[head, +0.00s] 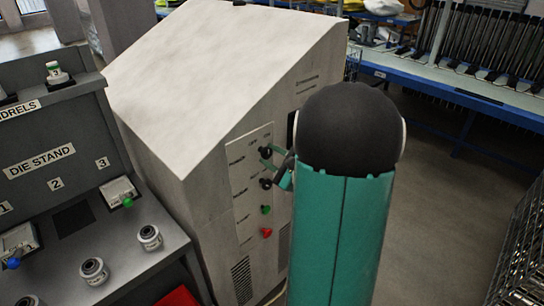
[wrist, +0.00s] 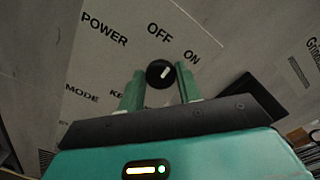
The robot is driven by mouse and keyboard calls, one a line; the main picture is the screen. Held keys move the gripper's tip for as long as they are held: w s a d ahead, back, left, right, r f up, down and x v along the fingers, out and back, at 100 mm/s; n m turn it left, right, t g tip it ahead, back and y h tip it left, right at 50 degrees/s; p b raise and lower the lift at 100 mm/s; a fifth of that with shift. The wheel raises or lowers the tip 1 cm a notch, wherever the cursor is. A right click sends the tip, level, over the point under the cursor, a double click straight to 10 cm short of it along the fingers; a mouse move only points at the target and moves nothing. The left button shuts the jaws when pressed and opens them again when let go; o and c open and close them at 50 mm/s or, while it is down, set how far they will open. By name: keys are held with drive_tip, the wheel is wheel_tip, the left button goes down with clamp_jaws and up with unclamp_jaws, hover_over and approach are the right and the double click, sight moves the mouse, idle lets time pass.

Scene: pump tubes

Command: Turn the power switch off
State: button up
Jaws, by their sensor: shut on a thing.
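The power switch (wrist: 160,73) is a round black knob with a white pointer mark, below the words OFF and ON on the panel. Its mark slants up and to the right in the wrist view; I cannot tell exactly which word it lines up with. In the head view the knob (head: 265,151) is the top one on the grey cabinet's control panel (head: 250,185). My gripper (wrist: 160,83) is shut on the knob, one green finger on each side. In the head view my gripper (head: 269,157) reaches the panel from the right, and my arm hides part of the cabinet.
Below the power switch are another black knob (head: 265,183), a green button (head: 265,209) and a red button (head: 266,232). The die stand (head: 40,165) with small metal parts is at left. A blue bench (head: 450,85) is behind; a wire rack (head: 525,250) stands at right. Floor between is clear.

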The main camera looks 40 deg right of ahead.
drive_tip(key=n, duration=0.4)
drive_tip(key=shift+n, duration=0.3)
drive_tip(key=shift+f+n, duration=0.15)
drive_tip(key=shift+n, duration=1.75)
drive_tip(key=o, duration=0.9)
drive_tip(key=shift+o, duration=0.2)
drive_tip(key=shift+s, duration=0.1)
drive_tip(key=s, duration=1.3)
drive_tip(key=shift+s+d, duration=0.15)
drive_tip(key=shift+s, duration=0.2)
